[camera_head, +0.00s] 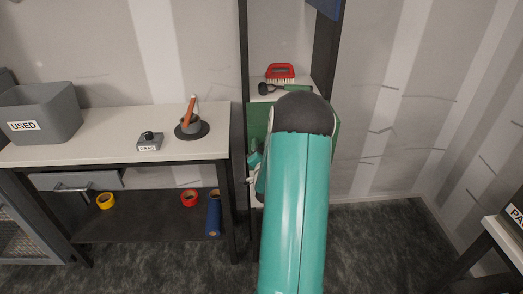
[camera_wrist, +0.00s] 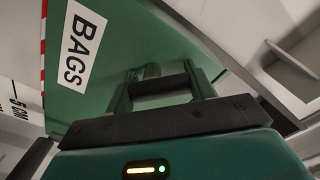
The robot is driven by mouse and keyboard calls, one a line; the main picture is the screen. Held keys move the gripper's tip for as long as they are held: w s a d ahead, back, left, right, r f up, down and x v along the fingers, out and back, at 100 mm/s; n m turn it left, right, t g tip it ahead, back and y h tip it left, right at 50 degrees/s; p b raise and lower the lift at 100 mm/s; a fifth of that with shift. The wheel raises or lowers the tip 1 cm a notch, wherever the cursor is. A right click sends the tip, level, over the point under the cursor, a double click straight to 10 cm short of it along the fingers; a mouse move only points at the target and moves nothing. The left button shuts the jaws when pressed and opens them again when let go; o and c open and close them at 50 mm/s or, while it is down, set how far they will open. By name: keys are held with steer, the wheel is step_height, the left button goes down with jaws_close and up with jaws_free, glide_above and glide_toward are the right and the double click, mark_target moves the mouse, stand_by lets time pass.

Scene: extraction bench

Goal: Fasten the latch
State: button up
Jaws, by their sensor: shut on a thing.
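A green panel (camera_wrist: 115,45) with a white BAGS label (camera_wrist: 82,47) fills much of the wrist view, tilted in the picture. In the head view the panel (camera_head: 258,118) shows in the shelf unit, mostly behind my arm. My gripper (camera_wrist: 160,82) is at the panel's face, its two green fingers shut on a dark bar (camera_wrist: 160,86) between them. I cannot tell for sure whether this bar is the latch. In the head view my arm hides most of the gripper and the contact.
A red brush (camera_head: 281,72) lies on the shelf above the panel. A table edge (camera_head: 507,235) is at right. The floor between is clear.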

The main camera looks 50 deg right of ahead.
steer(key=m, duration=0.4)
steer(key=shift+s+d+m, duration=0.1)
steer(key=shift+s+m, duration=0.05)
steer(key=shift+m, duration=0.15)
steer(key=shift+s+d+m, duration=0.1)
steer(key=shift+m, duration=2.2)
steer(key=o, duration=1)
steer(key=shift+r, duration=0.1)
steer(key=v, duration=1.3)
steer(key=shift+s+a, duration=0.3)
